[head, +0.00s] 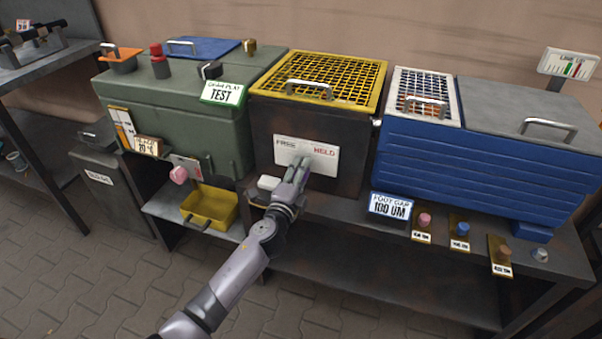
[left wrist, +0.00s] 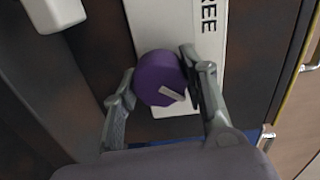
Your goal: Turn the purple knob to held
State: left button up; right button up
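The purple knob (left wrist: 158,80) sits on a white plate (left wrist: 180,22) and has a pale pointer mark toward the lower right in the left wrist view. In the head view the plate (head: 284,155) is on the front of a dark box, with FREE at its left and a red word, seemingly HELD, at its right. My left gripper (head: 300,167) is at the plate and hides the knob there. In the left wrist view the left gripper's fingers (left wrist: 160,85) lie against both sides of the knob. My right gripper is not in view.
The dark box has a yellow mesh lid (head: 325,80). A green box (head: 185,115) stands left and a blue box (head: 450,150) right. A yellow tray (head: 222,212) and a white block (head: 268,183) are near my arm. Small knobs line the ledge at right.

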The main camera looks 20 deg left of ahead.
pick_arm(q)
jog(key=o, duration=0.4)
jog(key=shift+s, duration=0.1)
jog(key=s, duration=1.2)
jog(key=shift+a, duration=0.2)
jog(key=shift+w, duration=0.1)
